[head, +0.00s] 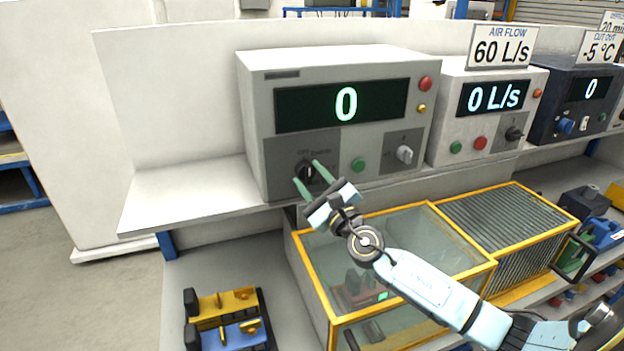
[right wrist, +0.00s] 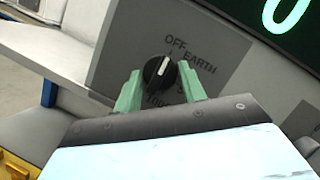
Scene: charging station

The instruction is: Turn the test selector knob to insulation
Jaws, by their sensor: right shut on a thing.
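The test selector knob (head: 306,172) is a round black knob with a white pointer line, low on the left of the grey test unit's front (head: 262,100). In the right wrist view the knob (right wrist: 160,75) has its pointer turned up, roughly toward the OFF label. EARTH is printed to the right of OFF. Other labels are partly covered by the gripper, and I cannot read an insulation label. My right gripper (head: 311,174) has its green fingers on either side of the knob, shut on it; they also show in the right wrist view (right wrist: 160,88). My left gripper is not in view.
The unit has a green button (head: 358,165), a grey switch (head: 404,154) and red and yellow buttons. An air flow unit (head: 490,105) stands to the right. A yellow-framed clear case (head: 310,262) lies below the shelf, under my right arm. The shelf's left end (head: 170,195) is bare.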

